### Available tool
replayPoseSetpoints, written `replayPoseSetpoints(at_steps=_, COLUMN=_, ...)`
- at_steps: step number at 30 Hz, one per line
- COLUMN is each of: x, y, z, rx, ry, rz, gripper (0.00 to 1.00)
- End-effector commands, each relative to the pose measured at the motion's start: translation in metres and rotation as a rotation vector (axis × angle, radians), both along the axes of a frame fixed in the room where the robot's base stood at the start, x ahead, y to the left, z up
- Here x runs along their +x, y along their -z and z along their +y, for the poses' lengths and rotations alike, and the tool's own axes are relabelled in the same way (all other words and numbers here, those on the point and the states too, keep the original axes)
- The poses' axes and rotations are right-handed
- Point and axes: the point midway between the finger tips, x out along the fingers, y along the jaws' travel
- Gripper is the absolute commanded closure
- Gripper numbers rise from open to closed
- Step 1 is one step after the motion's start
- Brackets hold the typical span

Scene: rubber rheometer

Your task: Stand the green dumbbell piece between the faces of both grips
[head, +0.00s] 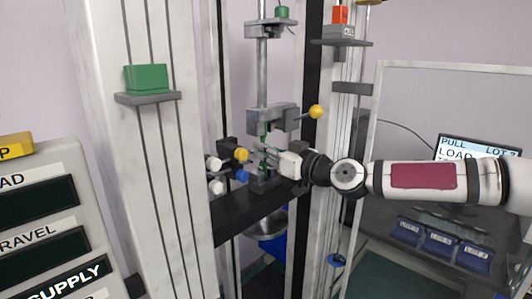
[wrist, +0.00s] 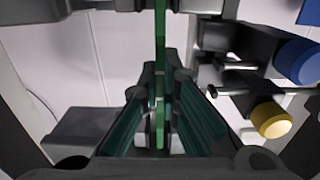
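The green dumbbell piece (wrist: 160,40) is a thin upright strip in the middle of the wrist view, and it shows small in the head view (head: 264,138). My gripper (head: 263,150) reaches in from the right, between the upper grip (head: 276,119) and the lower grip (head: 263,184). In the wrist view its dark teal fingers (wrist: 161,82) close in on both sides of the strip and appear shut on it. The strip lies roughly in line with both grips. Its ends are partly hidden, so contact with the grip faces cannot be told.
A yellow knob (head: 241,155) and blue knob (head: 242,176) stick out close left of my gripper. A yellow ball handle (head: 316,111) juts from the upper grip. Machine columns (head: 150,190) stand at the left. A green block (head: 147,77) sits on a small shelf.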

Motion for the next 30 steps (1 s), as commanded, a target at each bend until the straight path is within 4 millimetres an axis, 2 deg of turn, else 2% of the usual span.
replayPoseSetpoints(at_steps=28, x=0.0002, y=0.0047, z=0.0002, rx=0.0, ry=0.0, rz=0.0, gripper=1.0)
replayPoseSetpoints(at_steps=30, x=0.0002, y=0.0046, z=0.0002, rx=0.0, ry=0.0, rz=0.0, gripper=0.82)
